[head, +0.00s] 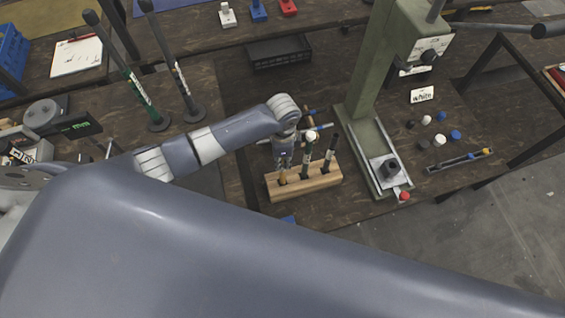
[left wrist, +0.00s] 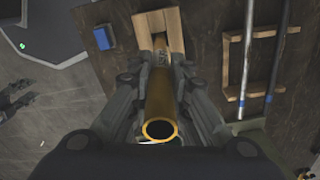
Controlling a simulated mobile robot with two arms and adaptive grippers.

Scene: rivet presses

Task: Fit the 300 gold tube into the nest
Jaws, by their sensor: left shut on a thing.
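My left gripper (head: 284,162) is shut on a gold tube (head: 283,177) at the left end of a wooden block (head: 318,185). In the left wrist view the gold tube (left wrist: 159,105) lies between the fingers, open end towards the camera, with the block (left wrist: 172,22) beyond it. I cannot tell whether the tube's far end is in the block. A green-and-white tube (head: 308,155) and a black tube (head: 329,158) stand in the block. My right gripper (left wrist: 18,98) shows small in the left wrist view.
The green press (head: 374,75) rises right of the block. Blue, white and dark caps (head: 440,138) and a narrow tray (head: 459,161) lie right of it. A rack with crossbars (left wrist: 262,34) is beside the block. A black crate (head: 279,53) stands behind.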

